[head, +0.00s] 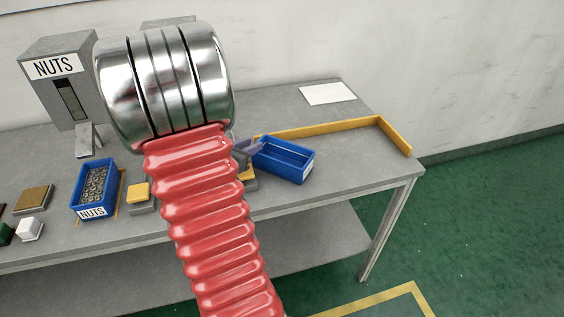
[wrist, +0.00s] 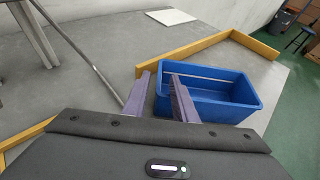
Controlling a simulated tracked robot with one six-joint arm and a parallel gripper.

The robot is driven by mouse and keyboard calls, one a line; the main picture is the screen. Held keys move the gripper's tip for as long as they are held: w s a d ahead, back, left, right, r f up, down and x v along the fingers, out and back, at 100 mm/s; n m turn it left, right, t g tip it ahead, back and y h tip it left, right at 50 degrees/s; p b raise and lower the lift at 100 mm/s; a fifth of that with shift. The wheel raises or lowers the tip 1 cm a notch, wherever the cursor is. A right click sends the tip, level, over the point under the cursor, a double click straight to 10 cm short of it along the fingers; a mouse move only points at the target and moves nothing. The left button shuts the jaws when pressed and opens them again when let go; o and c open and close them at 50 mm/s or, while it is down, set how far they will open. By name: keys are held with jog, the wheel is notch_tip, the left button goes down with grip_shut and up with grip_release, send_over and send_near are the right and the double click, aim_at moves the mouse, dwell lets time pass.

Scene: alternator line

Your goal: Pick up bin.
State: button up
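An empty blue bin (head: 293,166) stands upright on the grey table, right of my red arm in the head view. It fills the right middle of the wrist view (wrist: 235,110). My gripper (wrist: 159,76) has its two purple fingers apart, with a gap between them. The left finger appears outside the bin's left wall and the right finger over or inside it; I cannot tell if either touches. In the head view my gripper (head: 249,147) is at the bin's left end, partly hidden by my arm.
Another blue bin labelled NUTS (head: 93,212), full of nuts, stands to the left. A grey NUTS dispenser (head: 62,90) is behind it. A yellow edge strip (head: 325,127) runs behind the empty bin. A white sheet (head: 327,93) lies farther back. Table is clear right of the bin.

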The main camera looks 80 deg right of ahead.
jog(key=shift+x, duration=2.35)
jog(key=shift+c, duration=0.6)
grip_shut()
